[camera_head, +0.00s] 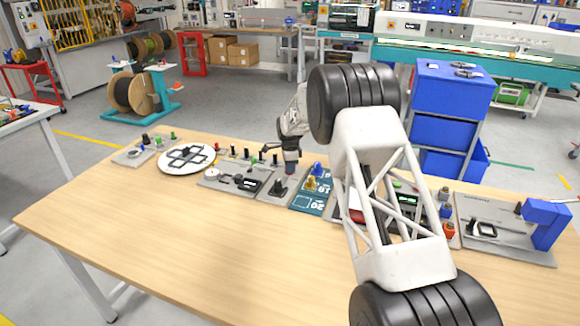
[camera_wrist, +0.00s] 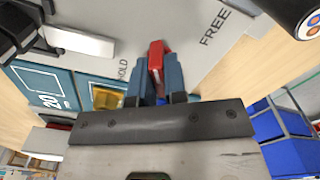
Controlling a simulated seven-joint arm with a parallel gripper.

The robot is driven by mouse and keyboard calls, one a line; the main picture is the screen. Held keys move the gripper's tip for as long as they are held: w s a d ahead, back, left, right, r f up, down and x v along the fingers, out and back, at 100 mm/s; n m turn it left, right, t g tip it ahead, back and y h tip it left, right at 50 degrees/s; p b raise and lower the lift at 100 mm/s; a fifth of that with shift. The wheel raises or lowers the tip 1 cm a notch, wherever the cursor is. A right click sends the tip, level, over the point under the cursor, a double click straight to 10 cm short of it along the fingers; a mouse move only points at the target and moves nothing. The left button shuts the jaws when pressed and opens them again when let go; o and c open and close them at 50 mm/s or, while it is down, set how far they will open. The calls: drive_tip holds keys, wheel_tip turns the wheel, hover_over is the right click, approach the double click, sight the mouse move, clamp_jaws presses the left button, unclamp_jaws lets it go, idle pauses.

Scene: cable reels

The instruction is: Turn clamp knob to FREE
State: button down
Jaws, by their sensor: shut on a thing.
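The clamp knob (camera_wrist: 156,57) is red where it shows between my fingers in the wrist view. It stands on a grey plate (camera_wrist: 190,60) lettered HOLD on the left and FREE at upper right. My gripper (camera_wrist: 157,84) is shut on the knob, one dark blue finger on each side. The knob's red part lies between the two words, nearer HOLD; the fingers hide the rest. In the head view my gripper (camera_head: 291,172) reaches down over the clamp plate (camera_head: 272,198) in the middle of the bench row, and the knob itself is hidden there.
A blue-green board (camera_head: 308,204) with blue and yellow pieces lies just right of the clamp plate. A gauge plate (camera_head: 218,184) and a round white disc (camera_head: 187,158) lie left. A blue-armed fixture (camera_head: 548,222) stands far right. The front of the wooden bench (camera_head: 200,250) is clear.

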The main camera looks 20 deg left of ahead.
drive_tip(key=shift+m, duration=0.3)
drive_tip(key=m, duration=0.5)
drive_tip(key=shift+m, duration=0.4)
drive_tip(key=c, duration=1.2)
unclamp_jaws()
drive_tip(key=shift+r, duration=0.1)
drive_tip(key=shift+r, duration=3.4)
